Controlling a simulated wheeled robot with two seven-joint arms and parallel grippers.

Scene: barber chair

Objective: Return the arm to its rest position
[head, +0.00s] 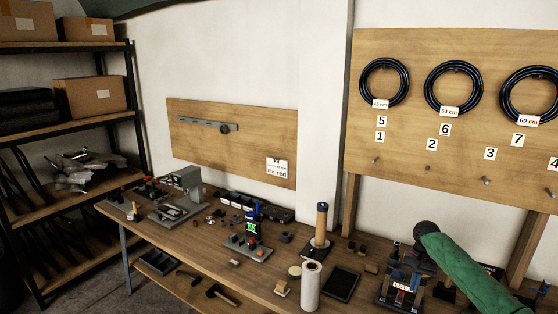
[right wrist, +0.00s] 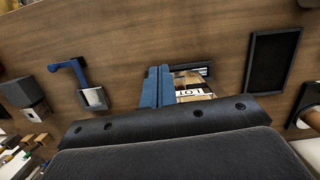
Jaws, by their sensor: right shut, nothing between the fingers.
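My right arm (head: 470,268), in a green sleeve, comes in from the lower right of the head view. My right gripper (head: 403,268) hangs low over the wooden bench, at a dark fixture with a white "LOT" label (head: 401,286). In the right wrist view, the blue fingers of the gripper (right wrist: 157,86) are together and hold nothing. The "LOT" label (right wrist: 190,92) shows just beside and behind them, partly hidden by the gripper body. I cannot tell whether the fingers touch the fixture. My left gripper is not in view.
A black tray (head: 341,284), a white roll (head: 310,286) and an upright tan cylinder (head: 321,224) stand left of the gripper on the bench. Several small parts lie around. A board with cable coils (head: 384,83) is behind; shelves (head: 70,132) stand at left.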

